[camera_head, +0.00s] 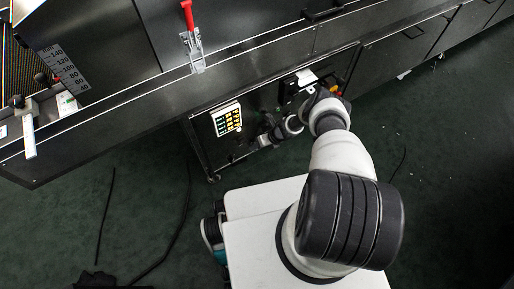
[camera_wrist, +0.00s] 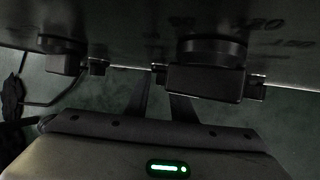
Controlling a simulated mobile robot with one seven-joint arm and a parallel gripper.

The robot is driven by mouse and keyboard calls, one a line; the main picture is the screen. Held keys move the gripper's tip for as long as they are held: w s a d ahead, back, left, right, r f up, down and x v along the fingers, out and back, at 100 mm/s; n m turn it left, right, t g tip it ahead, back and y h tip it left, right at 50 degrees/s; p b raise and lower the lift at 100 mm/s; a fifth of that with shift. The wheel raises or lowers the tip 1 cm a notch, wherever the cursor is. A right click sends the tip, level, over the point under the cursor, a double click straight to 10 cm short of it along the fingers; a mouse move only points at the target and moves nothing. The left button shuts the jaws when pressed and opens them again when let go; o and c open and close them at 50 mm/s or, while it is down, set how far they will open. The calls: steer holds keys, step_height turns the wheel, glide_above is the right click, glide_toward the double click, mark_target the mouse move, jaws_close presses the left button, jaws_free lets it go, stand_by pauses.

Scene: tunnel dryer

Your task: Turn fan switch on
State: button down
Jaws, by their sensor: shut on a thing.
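The dryer's dark lower control panel (camera_head: 240,148) is in the middle of the head view, below the machine's long edge. In the wrist view, a larger black switch knob (camera_wrist: 205,82) stands out from the dark panel, and a smaller black knob (camera_wrist: 62,62) is to its left. Which one is the fan switch cannot be read. My gripper (camera_wrist: 162,93) has its dark fingers at the left side of the larger knob and is shut on it; the exact contact is hard to see. In the head view, my gripper (camera_head: 268,132) is low against the panel, right of the keypad.
A pale keypad with yellow buttons (camera_head: 228,118) is left of my gripper. A dark box (camera_head: 297,84) is above it. A red-handled clamp (camera_head: 188,18) stands on the machine above. Black cables (camera_head: 176,235) lie on the green floor, which is open at right.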

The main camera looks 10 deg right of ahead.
steer(key=shift+w+y, duration=0.2)
steer(key=shift+y, duration=0.4)
steer(key=c, duration=1.8)
jaws_free()
steer(key=shift+s, duration=0.1)
steer(key=p+v, duration=0.7)
steer(key=v, duration=1)
steer(key=shift+d+r, duration=0.15)
steer(key=shift+r, duration=0.1)
